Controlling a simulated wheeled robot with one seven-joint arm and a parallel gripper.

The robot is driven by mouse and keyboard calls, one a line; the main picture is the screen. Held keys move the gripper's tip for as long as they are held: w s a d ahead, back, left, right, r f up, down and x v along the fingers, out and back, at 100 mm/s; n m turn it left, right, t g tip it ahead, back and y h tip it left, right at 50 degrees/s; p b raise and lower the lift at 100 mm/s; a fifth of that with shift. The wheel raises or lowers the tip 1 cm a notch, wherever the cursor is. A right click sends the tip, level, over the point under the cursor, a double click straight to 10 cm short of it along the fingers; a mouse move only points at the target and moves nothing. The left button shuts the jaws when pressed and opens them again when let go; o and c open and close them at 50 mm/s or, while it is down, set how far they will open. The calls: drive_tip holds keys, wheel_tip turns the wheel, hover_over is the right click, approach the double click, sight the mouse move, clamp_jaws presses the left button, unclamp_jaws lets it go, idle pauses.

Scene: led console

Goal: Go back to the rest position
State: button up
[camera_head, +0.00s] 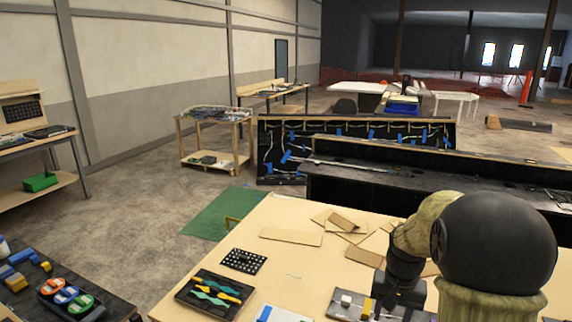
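My arm stands at the right front, with a large black rounded joint and tan links. It bends left and down over the wooden table (225,265). My gripper (396,296) is a dark shape at the arm's lower end, above the table's front part. Its fingers cannot be made out, so I cannot tell if it is open or shut. Just left of it a dark grey console (341,312) with a white block and a yellow block on top shows at the bottom edge. My arm and the frame edge hide part of the console.
A black tray with coloured tools (215,294), a black perforated plate (243,261) and cardboard pieces (291,236) lie on the table. Dark benches (400,181) stand behind.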

drive_tip(key=s+a+f+n+t, duration=0.1)
drive_tip(key=s+a+n, duration=0.3)
drive_tip(key=s+a, duration=0.4)
drive_tip(key=s+t, duration=0.1)
drive_tip(key=s, duration=0.3)
drive_tip(key=shift+s+a+f+n+t, duration=0.15)
drive_tip(key=shift+s+a+n+t, duration=0.15)
drive_tip(key=shift+a, duration=0.1)
drive_tip(key=shift+w, duration=0.15)
drive_tip(key=shift+c, duration=0.2)
